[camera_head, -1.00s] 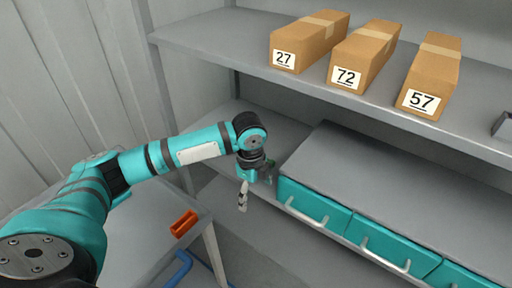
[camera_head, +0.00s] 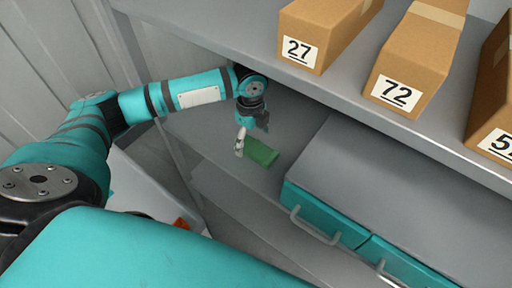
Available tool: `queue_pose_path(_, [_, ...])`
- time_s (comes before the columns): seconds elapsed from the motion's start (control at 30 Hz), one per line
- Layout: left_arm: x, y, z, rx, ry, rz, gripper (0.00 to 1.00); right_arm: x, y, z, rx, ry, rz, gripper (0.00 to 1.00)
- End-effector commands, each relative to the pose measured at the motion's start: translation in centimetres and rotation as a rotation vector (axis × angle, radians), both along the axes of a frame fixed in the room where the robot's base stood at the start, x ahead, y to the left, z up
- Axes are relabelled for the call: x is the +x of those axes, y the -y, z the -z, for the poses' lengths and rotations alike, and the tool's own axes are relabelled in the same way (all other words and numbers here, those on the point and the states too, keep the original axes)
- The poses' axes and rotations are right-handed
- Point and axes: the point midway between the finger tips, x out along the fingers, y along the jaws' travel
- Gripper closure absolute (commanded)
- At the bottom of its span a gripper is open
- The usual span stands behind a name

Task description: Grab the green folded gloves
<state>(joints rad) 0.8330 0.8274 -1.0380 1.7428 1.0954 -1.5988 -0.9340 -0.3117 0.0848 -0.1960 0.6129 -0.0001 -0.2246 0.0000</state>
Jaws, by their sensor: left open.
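The green folded gloves (camera_head: 261,153) lie flat on the grey middle shelf (camera_head: 222,166), left of the drawer unit. My left gripper (camera_head: 240,146) is at their left end, under the upper shelf. Its fingers point down and it is open. One pale finger shows clearly; the other is hard to make out. I cannot tell whether the fingers touch the gloves. A teal part of my own body fills the lower left. My right gripper does not show.
A grey drawer unit with teal fronts (camera_head: 327,222) stands right of the gloves. Cardboard boxes 27 (camera_head: 322,27), 72 (camera_head: 415,52) and a third (camera_head: 492,95) stand on the upper shelf (camera_head: 350,98) above. An orange object (camera_head: 182,223) is partly hidden lower left.

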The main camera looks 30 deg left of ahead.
Motion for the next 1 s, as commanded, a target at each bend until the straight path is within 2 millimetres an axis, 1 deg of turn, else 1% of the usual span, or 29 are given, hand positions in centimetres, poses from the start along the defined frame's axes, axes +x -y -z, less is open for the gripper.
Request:
queue_pose_path(0.07, [0.3,-0.1,1.3,0.001,-0.004,-0.001,0.12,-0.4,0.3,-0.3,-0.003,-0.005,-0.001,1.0])
queue_pose_path(0.1, [0.3,-0.2,1.9,0.0,-0.003,-0.001,0.12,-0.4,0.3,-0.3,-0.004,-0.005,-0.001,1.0])
queue_pose_path(0.2, [0.3,-0.1,3.1,0.0,-0.002,-0.001,0.12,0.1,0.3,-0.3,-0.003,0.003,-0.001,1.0])
queue_pose_path(0.3, [0.3,-0.1,3.5,0.0,-0.001,0.0,0.12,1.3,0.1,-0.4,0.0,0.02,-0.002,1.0])
queue_pose_path(0.4, [0.3,-0.1,3.6,0.0,0.0,0.001,0.12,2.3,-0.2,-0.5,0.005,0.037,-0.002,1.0])
queue_pose_path(0.5, [0.3,-0.1,3.6,0.0,0.0,0.001,0.12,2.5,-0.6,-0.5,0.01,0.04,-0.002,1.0])
queue_pose_path(0.7, [0.3,-0.1,3.6,0.0,0.0,0.0,0.38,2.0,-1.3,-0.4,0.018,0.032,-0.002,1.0])
queue_pose_path(0.9, [0.3,-0.2,3.5,0.0,0.0,0.0,0.64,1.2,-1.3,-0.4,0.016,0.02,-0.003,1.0])
queue_pose_path(0.97, [0.3,-0.2,3.5,0.001,0.0,0.0,0.72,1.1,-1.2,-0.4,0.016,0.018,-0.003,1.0])
queue_pose_path(1.0, [0.3,-0.2,3.5,0.0,0.001,0.0,0.73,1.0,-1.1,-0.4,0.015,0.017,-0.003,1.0])
